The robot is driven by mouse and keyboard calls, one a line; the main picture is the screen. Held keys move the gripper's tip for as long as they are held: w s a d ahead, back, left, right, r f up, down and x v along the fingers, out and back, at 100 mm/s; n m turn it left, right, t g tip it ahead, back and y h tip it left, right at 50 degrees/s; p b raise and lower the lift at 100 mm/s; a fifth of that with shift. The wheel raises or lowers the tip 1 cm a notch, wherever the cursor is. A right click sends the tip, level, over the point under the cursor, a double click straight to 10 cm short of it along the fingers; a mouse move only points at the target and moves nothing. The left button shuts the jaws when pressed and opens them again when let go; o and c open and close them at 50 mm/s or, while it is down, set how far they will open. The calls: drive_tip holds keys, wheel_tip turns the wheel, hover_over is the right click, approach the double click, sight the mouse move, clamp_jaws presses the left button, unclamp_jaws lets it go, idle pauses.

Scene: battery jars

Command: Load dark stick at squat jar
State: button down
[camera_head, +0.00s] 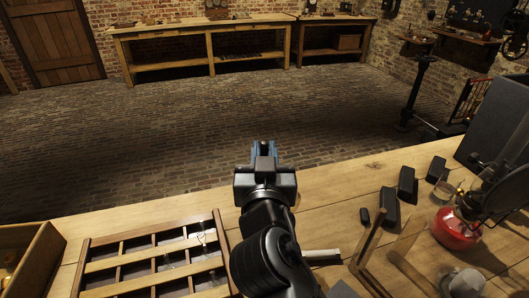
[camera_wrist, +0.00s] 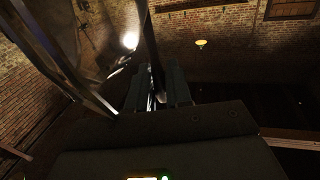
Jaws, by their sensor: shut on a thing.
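My gripper (camera_head: 264,150) is raised near the table's far edge in the head view, its fingers pointing away. In the wrist view the fingers (camera_wrist: 158,90) are shut on a long dark stick (camera_wrist: 150,45), which runs up past the top edge of the picture. In the head view the stick is mostly hidden; only a small dark end (camera_head: 264,146) shows between the fingers. Small clear glass pieces (camera_head: 203,238), perhaps jars, stand in the divided wooden tray at the lower left. I cannot tell which is the squat jar. My gripper is apart from the tray.
The divided wooden tray (camera_head: 88,268) lies left of my arm, beside a wooden box (camera_head: 40,252). Several dark blocks (camera_head: 407,181), a red lamp base (camera_head: 455,231) and a wooden stand (camera_head: 367,246) occupy the right. Bare tabletop (camera_head: 335,190) shows right of my gripper.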

sight(264, 141)
drive_tip(key=shift+f+g, duration=0.3)
drive_tip(key=shift+f, duration=0.95)
drive_tip(key=shift+w+r+p, duration=0.1)
drive_tip(key=shift+r+p, duration=2.2)
drive_tip(key=shift+r, duration=1.6)
